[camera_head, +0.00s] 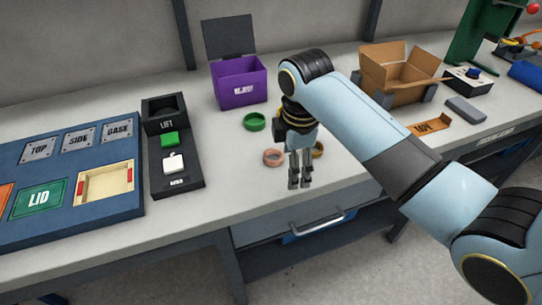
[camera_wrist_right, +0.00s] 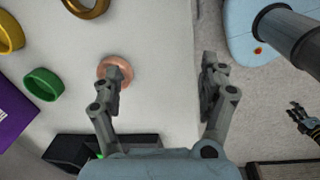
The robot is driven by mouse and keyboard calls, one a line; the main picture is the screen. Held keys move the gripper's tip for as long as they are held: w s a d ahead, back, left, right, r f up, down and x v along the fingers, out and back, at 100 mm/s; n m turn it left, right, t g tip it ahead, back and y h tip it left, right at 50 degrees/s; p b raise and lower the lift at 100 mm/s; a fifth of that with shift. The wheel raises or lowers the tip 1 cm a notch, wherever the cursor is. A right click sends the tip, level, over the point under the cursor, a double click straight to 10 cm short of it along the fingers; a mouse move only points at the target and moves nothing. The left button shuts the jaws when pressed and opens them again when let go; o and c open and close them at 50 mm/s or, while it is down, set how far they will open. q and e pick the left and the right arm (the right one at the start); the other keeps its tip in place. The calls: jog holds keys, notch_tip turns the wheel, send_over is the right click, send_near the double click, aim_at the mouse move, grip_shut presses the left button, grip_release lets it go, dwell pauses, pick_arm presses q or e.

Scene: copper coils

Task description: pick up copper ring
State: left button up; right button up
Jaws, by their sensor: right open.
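The copper ring (camera_head: 273,157) is pinkish and lies flat on the grey bench near its front edge. My right gripper (camera_head: 300,184) points down, open and empty, just right of the ring and toward the bench edge. In the right wrist view the copper ring (camera_wrist_right: 104,66) is partly hidden behind the left finger of my right gripper (camera_wrist_right: 161,76). The ring is not centred between the fingers; bench edge and floor show there. A small dark gripper at the right edge of the wrist view looks like my left gripper (camera_wrist_right: 302,118); its jaws are too small to judge.
A green ring (camera_head: 254,121) and a brown-gold ring (camera_head: 319,151) lie nearby; a yellow ring (camera_wrist_right: 9,36) shows in the wrist view. A purple reject bin (camera_head: 238,83) and cardboard box (camera_head: 398,72) stand behind. A dark button unit (camera_head: 188,183) is left.

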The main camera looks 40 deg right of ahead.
aim_at(273, 151)
jog(key=w+r+n+g, duration=0.1)
jog(key=w+r+n, duration=0.5)
jog(key=w+r, duration=0.15)
jog(key=shift+n+y, duration=0.3)
jog(key=shift+n, duration=0.1)
jog(key=f, duration=1.1)
jog(key=shift+w+d, duration=0.15)
jog(key=shift+w, duration=0.05)
pick_arm(q)
jog(key=shift+a+r, duration=0.4)
jog(key=shift+a, duration=0.3)
pick_arm(e)
jog(key=c, duration=1.4)
